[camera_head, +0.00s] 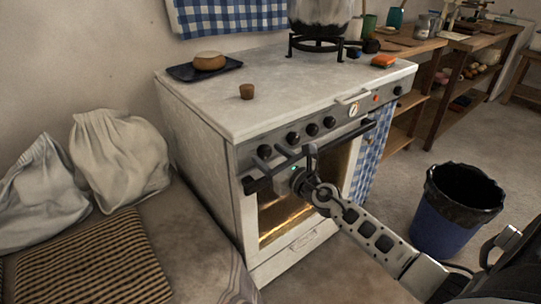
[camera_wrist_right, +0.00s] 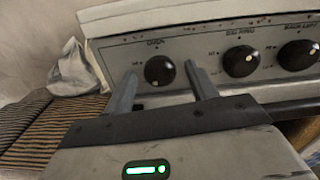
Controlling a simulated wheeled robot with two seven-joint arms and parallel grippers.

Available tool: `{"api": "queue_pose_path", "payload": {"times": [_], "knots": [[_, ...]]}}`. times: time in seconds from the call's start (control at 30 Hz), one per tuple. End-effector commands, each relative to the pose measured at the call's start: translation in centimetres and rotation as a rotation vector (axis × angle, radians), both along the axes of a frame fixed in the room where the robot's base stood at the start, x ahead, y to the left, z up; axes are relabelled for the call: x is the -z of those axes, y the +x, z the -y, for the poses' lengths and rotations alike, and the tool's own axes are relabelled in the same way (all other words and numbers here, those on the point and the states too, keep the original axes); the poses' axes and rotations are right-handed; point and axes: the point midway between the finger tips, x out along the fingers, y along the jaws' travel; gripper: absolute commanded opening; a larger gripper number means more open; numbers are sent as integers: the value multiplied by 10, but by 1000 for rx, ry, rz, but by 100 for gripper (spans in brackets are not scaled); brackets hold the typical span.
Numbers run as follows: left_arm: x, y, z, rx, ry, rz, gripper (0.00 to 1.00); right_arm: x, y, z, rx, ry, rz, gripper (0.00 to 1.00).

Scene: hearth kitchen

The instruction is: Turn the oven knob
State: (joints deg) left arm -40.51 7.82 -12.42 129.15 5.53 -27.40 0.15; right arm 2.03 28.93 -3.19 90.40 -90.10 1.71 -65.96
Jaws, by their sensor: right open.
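The oven knob (camera_wrist_right: 159,71) is a round black knob with a light mark, under an "OVEN" label in the right wrist view. In the head view it is the leftmost knob (camera_head: 264,151) on the front of the white stove (camera_head: 215,105). My right gripper (camera_head: 274,160) is in front of the panel's left end. In the wrist view its two fingers (camera_wrist_right: 161,80) are open, one on each side of the oven knob. I see no clear contact, and the remaining depth to the knob is hard to judge. My left gripper is not in view.
More knobs (camera_wrist_right: 241,61) sit to the right. A dark handle bar (camera_head: 345,135) runs below the panel, with a checked towel (camera_head: 374,145) on it. Sacks (camera_head: 118,160) and a striped cushion (camera_head: 85,262) lie left. A blue bin (camera_head: 445,225) stands right.

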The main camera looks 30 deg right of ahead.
Motion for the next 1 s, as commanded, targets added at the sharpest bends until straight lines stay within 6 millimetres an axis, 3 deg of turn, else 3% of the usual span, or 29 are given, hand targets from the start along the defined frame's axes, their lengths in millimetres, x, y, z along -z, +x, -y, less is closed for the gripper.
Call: {"api": "queue_pose_path", "payload": {"times": [0.33,0.5,1.0], "knots": [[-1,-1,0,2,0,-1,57,0,3,-1,-1,1,0,54],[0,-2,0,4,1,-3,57,0,3,0,0,1,0,12],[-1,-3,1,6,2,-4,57,0,3,-1,-1,115,-10,12]]}}
